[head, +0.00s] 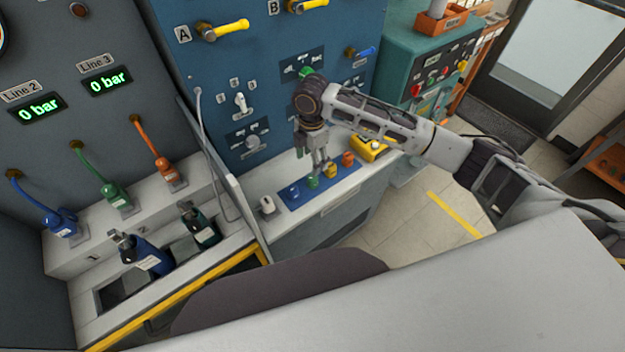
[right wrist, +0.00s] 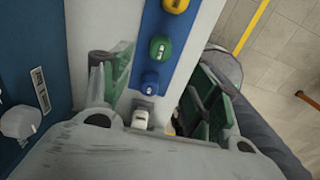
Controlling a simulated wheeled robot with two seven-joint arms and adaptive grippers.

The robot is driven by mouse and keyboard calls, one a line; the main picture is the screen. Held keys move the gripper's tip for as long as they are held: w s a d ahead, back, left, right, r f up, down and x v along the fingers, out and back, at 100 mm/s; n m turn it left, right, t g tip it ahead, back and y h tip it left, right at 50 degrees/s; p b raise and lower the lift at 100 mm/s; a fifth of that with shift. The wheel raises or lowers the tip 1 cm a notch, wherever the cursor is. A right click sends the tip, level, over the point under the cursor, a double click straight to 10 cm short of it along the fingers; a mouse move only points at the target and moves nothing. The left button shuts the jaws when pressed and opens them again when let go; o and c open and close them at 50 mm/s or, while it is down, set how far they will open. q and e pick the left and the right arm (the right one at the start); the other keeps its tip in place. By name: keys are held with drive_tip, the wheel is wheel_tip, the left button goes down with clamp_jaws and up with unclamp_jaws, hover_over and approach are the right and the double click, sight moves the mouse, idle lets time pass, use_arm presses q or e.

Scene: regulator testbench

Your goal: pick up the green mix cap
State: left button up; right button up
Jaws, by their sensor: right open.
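The green cap (head: 313,182) stands on a blue strip (head: 291,205) between a blue cap (head: 293,191) and a yellow cap (head: 330,171). An orange cap (head: 348,158) is at the strip's far end. My right gripper (head: 312,157) points down above the strip, close to the green cap. In the right wrist view my right gripper (right wrist: 160,80) is open with its green-padded fingers wide apart. The green cap (right wrist: 160,48) and the blue cap (right wrist: 150,78) show in the gap, with nothing held. My left gripper is not in view.
A small white object (head: 267,205) stands on the bench left of the strip. The blue panel (head: 225,60) with valves and knobs rises behind. A yellow box (head: 372,150) sits right of the strip.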

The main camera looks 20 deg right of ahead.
sight(313, 177)
drive_tip(key=shift+f, duration=2.55)
drive_tip(key=shift+f, duration=0.15)
drive_tip(key=shift+d+f+p, duration=0.15)
drive_tip(key=shift+f+p, duration=0.2)
drive_tip(key=shift+f, duration=2.15)
drive_tip(key=c, duration=1.1)
